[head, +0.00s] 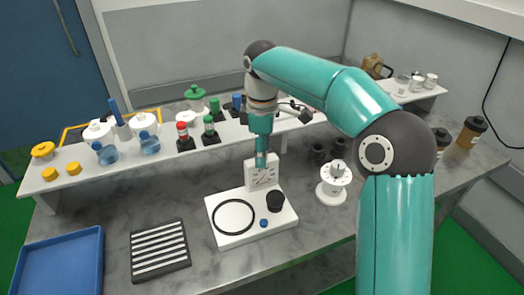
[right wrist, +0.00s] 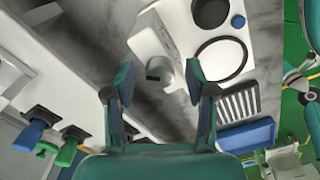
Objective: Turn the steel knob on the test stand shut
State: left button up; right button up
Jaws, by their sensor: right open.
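The test stand (head: 222,230) is a white base on the marble bench with an upright white plate (head: 262,175) at its back edge. It also shows in the right wrist view (right wrist: 148,42). The steel knob (right wrist: 160,68) is a short grey cylinder on the plate's back side in the right wrist view. In the head view it is hidden behind the plate and my gripper. My right gripper (head: 261,160) is above and behind the plate, pointing down. In the right wrist view its open fingers (right wrist: 158,85) frame the knob, with no visible contact.
On the base are a black ring (head: 234,217), a black cup (head: 276,202) and a small blue button (head: 264,223). A white spool (head: 334,183) stands to the right, a striped rack (head: 160,250) and blue tray (head: 62,265) to the left. A white shelf (head: 70,186) with bottles runs behind.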

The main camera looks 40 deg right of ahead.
grip_shut()
jog(key=shift+r+m, duration=0.1)
jog(key=shift+m, duration=0.2)
jog(key=shift+r+m+p, duration=0.1)
jog(key=shift+m+p, duration=0.75)
jog(key=shift+m, duration=0.05)
jog(key=shift+m+p, duration=0.7)
jog(key=shift+m, duration=0.5)
jog(key=m+p, duration=0.1)
jog(key=m, duration=0.4)
jog(key=shift+a+p, duration=0.1)
jog(key=shift+p, duration=0.2)
